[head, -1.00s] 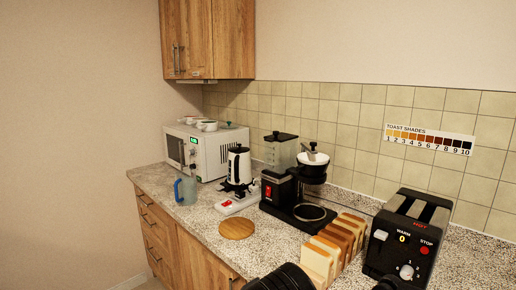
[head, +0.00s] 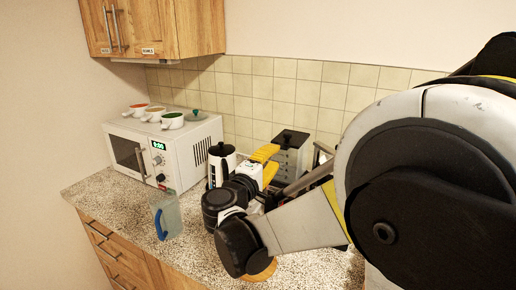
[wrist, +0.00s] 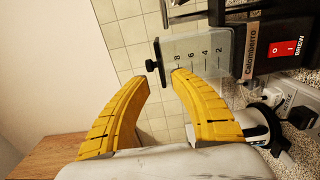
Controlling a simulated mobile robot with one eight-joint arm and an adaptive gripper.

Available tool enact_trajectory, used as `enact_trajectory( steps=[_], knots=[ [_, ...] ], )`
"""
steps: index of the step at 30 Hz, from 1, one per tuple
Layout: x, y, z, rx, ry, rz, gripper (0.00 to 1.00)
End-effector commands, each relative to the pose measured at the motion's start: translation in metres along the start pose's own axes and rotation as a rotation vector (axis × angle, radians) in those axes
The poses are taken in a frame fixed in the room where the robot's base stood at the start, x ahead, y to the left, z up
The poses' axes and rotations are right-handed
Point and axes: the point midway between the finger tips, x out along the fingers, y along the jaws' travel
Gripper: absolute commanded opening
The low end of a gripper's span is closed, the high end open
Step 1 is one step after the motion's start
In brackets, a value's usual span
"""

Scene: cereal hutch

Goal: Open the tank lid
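The coffee maker's clear water tank (wrist: 205,55) with its 2 to 8 scale appears sideways in the wrist view. Its black lid (wrist: 161,64) with a small knob (wrist: 150,66) is seated on the tank. In the head view the lid (head: 291,139) shows on top of the tank (head: 288,163), just right of my gripper (head: 274,161). My gripper's yellow fingers are spread and empty. In the wrist view the knob and lid lie just beyond the gap between the fingertips (wrist: 160,82); I see no clear contact. My arm hides most of the coffee maker in the head view.
A white microwave (head: 180,150) with cups on top is at the left. A blue clear jug (head: 166,215) stands near the counter's front edge. Wall cabinets (head: 150,28) hang above. The tiled wall (head: 316,95) is behind.

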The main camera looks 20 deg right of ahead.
Motion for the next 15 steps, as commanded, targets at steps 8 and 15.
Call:
enact_trajectory(
  steps=[8, 15],
  knots=[
    [0.051, -0.002, 0.001, 0.001, -0.002, -0.001, 0.28],
    [0.066, -0.001, 0.000, 0.001, 0.001, -0.002, 0.28]
  ],
)
